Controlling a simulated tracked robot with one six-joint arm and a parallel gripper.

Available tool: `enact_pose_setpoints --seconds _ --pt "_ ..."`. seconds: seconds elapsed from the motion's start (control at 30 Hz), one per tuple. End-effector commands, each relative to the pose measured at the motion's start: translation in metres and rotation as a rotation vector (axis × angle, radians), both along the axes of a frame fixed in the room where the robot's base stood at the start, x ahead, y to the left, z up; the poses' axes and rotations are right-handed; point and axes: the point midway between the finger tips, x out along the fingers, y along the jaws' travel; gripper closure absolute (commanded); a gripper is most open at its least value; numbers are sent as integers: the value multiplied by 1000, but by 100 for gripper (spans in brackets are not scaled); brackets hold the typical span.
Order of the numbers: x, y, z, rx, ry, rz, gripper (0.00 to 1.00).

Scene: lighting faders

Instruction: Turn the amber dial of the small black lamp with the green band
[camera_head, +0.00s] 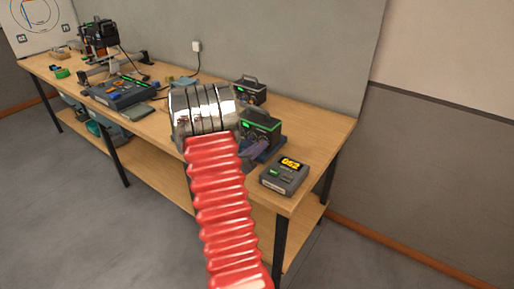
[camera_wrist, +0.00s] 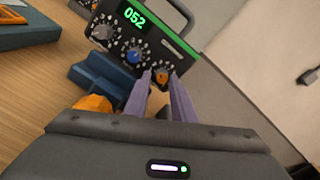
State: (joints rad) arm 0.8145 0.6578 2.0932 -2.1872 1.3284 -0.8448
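The small black lamp box with a green band (camera_head: 262,126) stands on a blue block near the bench's right end. In the wrist view, the lamp's front (camera_wrist: 148,42) is tilted and shows a green 052 display, a grey dial, a blue dial and the amber dial (camera_wrist: 162,77). My gripper (camera_wrist: 161,76) is open, with its two purple fingers pointing at the lamp. The fingertips lie on either side of the amber dial, with small gaps showing. I cannot tell whether they reach past its face. In the head view my arm hides part of the bench beside the lamp.
A similar black box (camera_head: 250,91) with a handle stands behind the lamp. A grey device with an amber 052 display (camera_head: 285,176) sits at the bench's front right. A dark console (camera_head: 120,92) lies farther left. The wall runs close behind the bench.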

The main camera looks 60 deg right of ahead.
Motion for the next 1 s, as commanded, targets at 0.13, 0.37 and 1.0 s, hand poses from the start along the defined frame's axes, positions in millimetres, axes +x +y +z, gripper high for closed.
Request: enact_pose_setpoints --seconds 0.13,0.37,1.0 --pt "0 0 2 -4 -2 0 77" --pt "2 5 3 -6 -3 1 77" --pt "18 101 2 -4 0 3 77"
